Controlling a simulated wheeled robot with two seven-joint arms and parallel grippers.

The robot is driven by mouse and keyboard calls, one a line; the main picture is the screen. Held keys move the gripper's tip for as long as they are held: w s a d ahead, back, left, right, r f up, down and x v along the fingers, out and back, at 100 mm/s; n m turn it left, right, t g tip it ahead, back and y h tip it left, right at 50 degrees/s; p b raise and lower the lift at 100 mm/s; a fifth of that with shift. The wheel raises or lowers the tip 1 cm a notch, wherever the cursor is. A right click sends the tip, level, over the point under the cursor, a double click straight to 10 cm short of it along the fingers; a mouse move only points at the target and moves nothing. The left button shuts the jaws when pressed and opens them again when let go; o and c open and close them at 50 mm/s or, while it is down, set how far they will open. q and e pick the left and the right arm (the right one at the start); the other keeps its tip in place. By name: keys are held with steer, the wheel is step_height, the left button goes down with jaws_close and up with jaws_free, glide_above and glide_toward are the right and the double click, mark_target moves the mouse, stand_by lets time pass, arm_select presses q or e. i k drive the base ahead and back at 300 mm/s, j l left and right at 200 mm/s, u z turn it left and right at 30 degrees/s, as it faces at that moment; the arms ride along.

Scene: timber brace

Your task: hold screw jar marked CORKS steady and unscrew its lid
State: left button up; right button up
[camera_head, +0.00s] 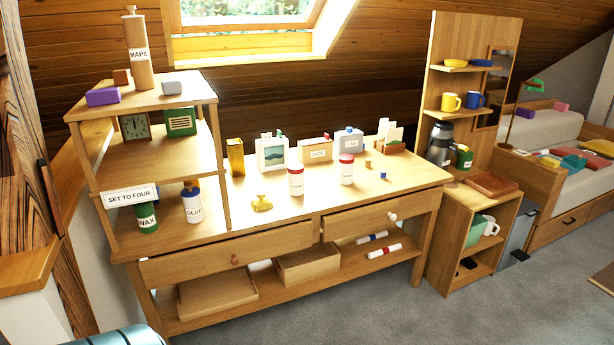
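Two white jars with red lids stand upright on the wooden workbench: a left one (296,183) near the middle front and a right one (347,172) a little further back. Both carry small labels that are too small to read, so I cannot tell which is marked CORKS. Both lids are on. On the shelf unit at the left, a jar marked GLUE (192,206) has a blue lid and a jar marked WAX (146,220) is green. Neither of my grippers is in view.
The workbench (400,178) also holds a yellow tin (235,157), a yellow object (262,203) and several boxes along the back. Open grey carpet (380,310) lies in front.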

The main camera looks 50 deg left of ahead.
mark_target(295, 182)
steer(key=i+l+u, duration=0.25)
steer(key=u, duration=0.15)
steer(key=i+l+u, duration=0.2)
steer(key=l+u, duration=0.2)
steer(key=i+l+u, duration=0.15)
steer(key=l+u, duration=0.25)
steer(key=i+l+u, duration=0.1)
steer(key=l+u, duration=0.65)
steer(key=l, duration=0.3)
steer(key=l+u, duration=0.4)
steer(key=l, duration=0.25)
steer(key=k, duration=0.05)
